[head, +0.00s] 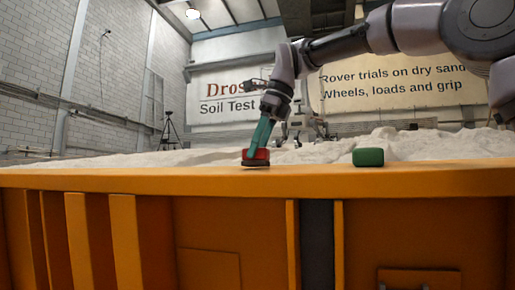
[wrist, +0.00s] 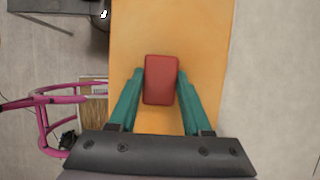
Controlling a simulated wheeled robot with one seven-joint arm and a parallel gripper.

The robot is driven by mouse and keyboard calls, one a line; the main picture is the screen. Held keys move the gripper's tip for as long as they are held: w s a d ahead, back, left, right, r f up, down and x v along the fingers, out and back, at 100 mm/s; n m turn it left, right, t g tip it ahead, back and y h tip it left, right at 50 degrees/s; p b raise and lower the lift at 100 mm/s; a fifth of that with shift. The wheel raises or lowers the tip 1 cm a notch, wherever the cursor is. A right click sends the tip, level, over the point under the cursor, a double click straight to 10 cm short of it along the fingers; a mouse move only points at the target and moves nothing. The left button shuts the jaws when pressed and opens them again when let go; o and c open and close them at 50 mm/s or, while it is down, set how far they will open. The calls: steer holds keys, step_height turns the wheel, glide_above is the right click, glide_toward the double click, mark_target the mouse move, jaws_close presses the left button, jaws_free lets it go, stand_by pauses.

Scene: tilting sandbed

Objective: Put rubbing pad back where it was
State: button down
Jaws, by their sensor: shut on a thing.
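The rubbing pad appears to be the red block with a dark underside (head: 256,156). It is at my gripper's fingertips, right at the top of the orange ledge in the head view. In the wrist view the red pad (wrist: 161,80) lies lengthwise between the two teal fingers, one on each side. My gripper (head: 257,148) points down and is shut on the pad; it also shows in the wrist view (wrist: 160,84). A thin dark line shows under the pad; I cannot tell whether it touches the ledge. The pad looks about level.
A green block (head: 368,157) stands on the orange ledge (head: 440,180) to the right, apart from the pad. The ledge between them is clear. Pale sand (head: 430,143) lies behind. In the wrist view, a pink tubular frame (wrist: 42,104) stands left of the ledge.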

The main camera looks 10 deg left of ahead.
steer(key=shift+f, duration=0.1)
steer(key=shift+c, duration=1.2)
jaws_free()
steer(key=v, duration=1.2)
